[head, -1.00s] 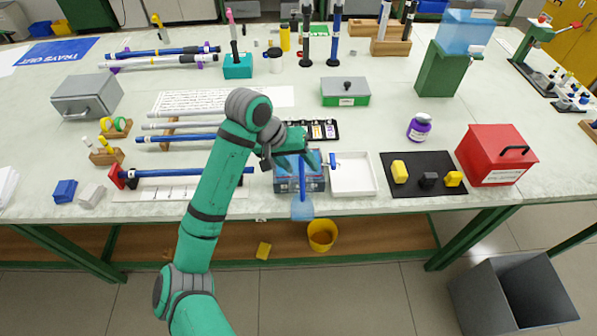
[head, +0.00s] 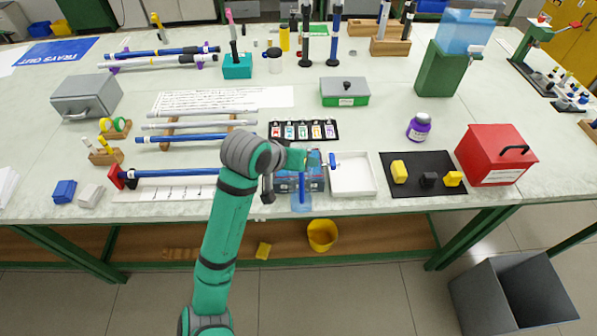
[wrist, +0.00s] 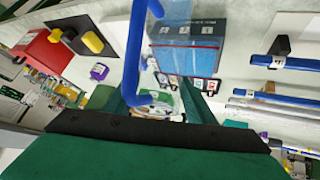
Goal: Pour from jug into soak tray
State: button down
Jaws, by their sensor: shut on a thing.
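My gripper (head: 308,161) is shut on the blue handle of a jug and holds it at the table's front edge. The jug (head: 301,207) is translucent blue and partly hidden. In the wrist view its blue handle (wrist: 134,55) runs down between the fingers of my gripper (wrist: 153,100). I cannot tell its exact tilt or how much liquid it holds. A shallow white tray (head: 353,186), seemingly the soak tray, lies on the table just right of my gripper and looks empty. A labelled blue-grey item (head: 316,184) lies behind the jug, partly covered by it and my gripper.
A black mat (head: 428,188) with yellow and dark blocks lies right of the tray, then a red box (head: 495,157). A rack of rods (head: 185,138) stands left of my arm. A strip of coloured vials (head: 303,131) lies behind my gripper. A yellow bucket (head: 322,236) is below.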

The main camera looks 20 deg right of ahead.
aim_at(304, 145)
jog(key=shift+w+r+t, duration=0.1)
jog(key=shift+t, duration=0.3)
jog(key=shift+d+f+t+h, duration=0.15)
jog(key=shift+f+t+h, duration=0.15)
jog(key=shift+t, duration=0.1)
jog(key=shift+a+f+m+t+h, duration=0.1)
jog(key=shift+a+m+t+h, duration=0.2)
jog(key=shift+t, duration=0.5)
jog(key=shift+d, duration=0.2)
jog(key=shift+r, duration=2.55)
jog(key=shift+w, duration=0.15)
